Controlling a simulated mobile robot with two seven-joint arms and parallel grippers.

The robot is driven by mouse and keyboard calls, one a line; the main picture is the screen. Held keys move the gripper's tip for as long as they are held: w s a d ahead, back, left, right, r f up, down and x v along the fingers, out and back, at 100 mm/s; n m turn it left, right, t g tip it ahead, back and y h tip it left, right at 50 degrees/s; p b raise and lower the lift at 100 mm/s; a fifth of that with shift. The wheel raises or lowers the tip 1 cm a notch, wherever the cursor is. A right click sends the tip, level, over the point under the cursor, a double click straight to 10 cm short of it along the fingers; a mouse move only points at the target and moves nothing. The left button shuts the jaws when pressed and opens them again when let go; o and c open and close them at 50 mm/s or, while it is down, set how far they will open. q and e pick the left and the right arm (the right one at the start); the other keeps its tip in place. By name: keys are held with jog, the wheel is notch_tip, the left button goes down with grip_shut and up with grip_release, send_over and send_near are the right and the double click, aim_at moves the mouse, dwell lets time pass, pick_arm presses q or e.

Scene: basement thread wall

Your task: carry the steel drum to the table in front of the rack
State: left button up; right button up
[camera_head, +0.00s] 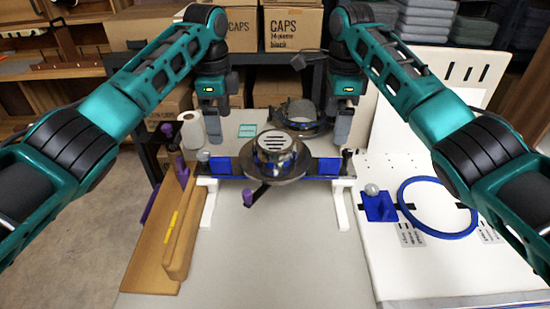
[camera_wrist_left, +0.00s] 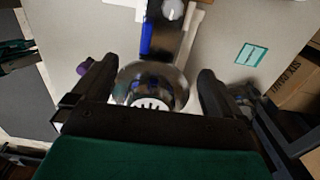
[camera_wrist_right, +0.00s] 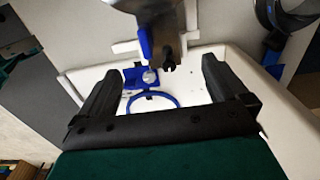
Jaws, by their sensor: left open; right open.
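The steel drum (camera_head: 283,172), shiny with a slotted round top, sits on a white-legged stand with blue blocks (camera_head: 328,167) in the middle of the grey table (camera_head: 275,255). My left gripper (camera_head: 213,130) is open and hangs up and to the left of the drum. In the left wrist view the drum (camera_wrist_left: 176,82) shows between its spread fingers (camera_wrist_left: 150,88), with no grip on it visible. My right gripper (camera_head: 342,125) is open and empty, up and to the right of the drum. In the right wrist view shiny metal (camera_wrist_right: 150,22) shows beyond its fingers (camera_wrist_right: 155,85).
A white board with a blue ring (camera_head: 437,237) and a blue block with a ball (camera_head: 378,205) lies at the right. A wooden piece (camera_head: 158,245) lines the table's left edge. A paper roll (camera_head: 193,131) and a dark round object (camera_head: 300,123) stand behind. Boxes (camera_head: 292,27) fill the rack.

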aim_at(226, 157)
pick_arm(q)
notch_tip(226, 157, down, 12)
jog(key=shift+r, duration=0.1)
pick_arm(e)
notch_tip(226, 157, down, 12)
jog(key=shift+r, duration=0.1)
pick_arm(q)
grip_shut()
pick_arm(e)
grip_shut()
pick_arm(q)
jog(key=shift+w+r, duration=0.15)
jog(key=shift+r, duration=0.05)
pick_arm(e)
jog(key=shift+w+r, duration=0.15)
